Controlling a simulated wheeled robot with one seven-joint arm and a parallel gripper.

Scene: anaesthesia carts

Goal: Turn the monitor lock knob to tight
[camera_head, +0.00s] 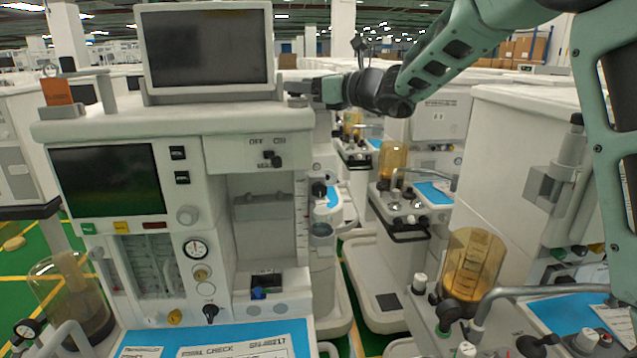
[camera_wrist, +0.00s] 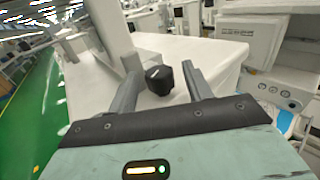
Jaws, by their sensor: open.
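The monitor (camera_head: 207,48) stands on top of the white anaesthesia cart (camera_head: 120,122) at the left, its dark screen facing me. A small black knob (camera_wrist: 159,81) shows in the wrist view, low over the white cart top, with a small pale mark on it. My gripper (camera_wrist: 161,75) is open, with one finger on each side of the knob. No contact between fingers and knob can be made out. In the head view my gripper (camera_head: 290,89) reaches in from the right, beside the monitor's lower right corner. I cannot make out the knob there.
The cart front carries a dark display (camera_head: 105,180), a gauge (camera_head: 195,249) and several knobs. An orange block (camera_head: 56,92) stands at the cart's left end. Other carts (camera_head: 545,130) crowd the right side. Green floor (camera_wrist: 40,110) is open at the left in the wrist view.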

